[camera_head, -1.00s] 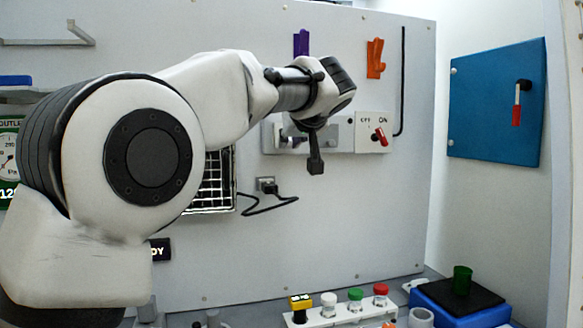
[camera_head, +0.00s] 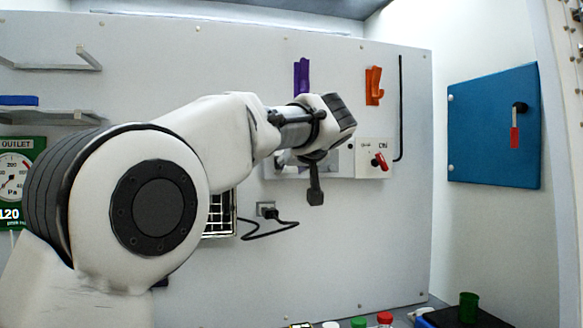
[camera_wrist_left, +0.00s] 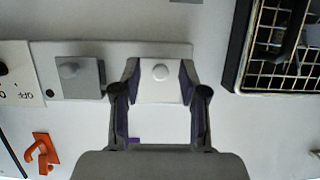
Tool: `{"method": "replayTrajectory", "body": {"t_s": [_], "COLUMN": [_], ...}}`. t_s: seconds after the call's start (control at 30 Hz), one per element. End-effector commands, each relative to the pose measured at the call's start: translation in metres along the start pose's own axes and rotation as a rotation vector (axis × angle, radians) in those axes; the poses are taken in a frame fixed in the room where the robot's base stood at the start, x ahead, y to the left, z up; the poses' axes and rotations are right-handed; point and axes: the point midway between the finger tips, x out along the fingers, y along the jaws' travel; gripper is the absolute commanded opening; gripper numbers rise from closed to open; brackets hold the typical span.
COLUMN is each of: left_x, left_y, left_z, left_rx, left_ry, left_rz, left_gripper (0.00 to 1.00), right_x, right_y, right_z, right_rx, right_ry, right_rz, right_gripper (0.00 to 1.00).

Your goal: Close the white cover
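The white cover (camera_wrist_left: 146,94) is a small plate with a round white knob, on a wall panel in the left wrist view. My left gripper (camera_wrist_left: 160,70) has its two dark fingers apart, one at each side of this cover; I cannot tell whether they touch it. In the head view my left gripper (camera_head: 315,186) hangs in front of the light panel, and the arm and gripper hide most of the cover there. My right gripper is not in view.
A grey plate with a knob (camera_wrist_left: 78,78) sits beside the white cover. An ON/OFF switch box (camera_head: 374,158) with a red handle is right of the gripper. Orange (camera_head: 374,86) and purple (camera_head: 302,75) hooks are above. A black-framed grid (camera_wrist_left: 285,50) is on the cover's other side.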

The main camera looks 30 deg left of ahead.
Motion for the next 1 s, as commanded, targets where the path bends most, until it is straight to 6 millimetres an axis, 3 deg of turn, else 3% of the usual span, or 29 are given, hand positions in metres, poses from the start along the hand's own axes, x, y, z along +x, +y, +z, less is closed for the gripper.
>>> {"method": "replayTrajectory", "body": {"t_s": [0.17,0.4,0.5,1.0], "left_x": [-0.013,-0.061,-0.072,-0.075], "left_y": [0.0,0.001,0.0,0.001], "left_z": [-0.001,-0.001,0.0,0.001], "left_rx": [0.0,0.001,0.001,0.001], "left_ry": [0.003,0.003,0.0,-0.001], "left_rz": [0.001,0.0,0.0,0.0], "left_gripper": [0.43,0.43,0.43,0.43], "right_x": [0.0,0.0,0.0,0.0], "right_y": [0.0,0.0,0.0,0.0], "right_z": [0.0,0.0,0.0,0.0], "right_rx": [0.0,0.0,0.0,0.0], "right_ry": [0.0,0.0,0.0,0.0], "right_rz": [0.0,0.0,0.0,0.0], "right_gripper": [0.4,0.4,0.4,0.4]}}
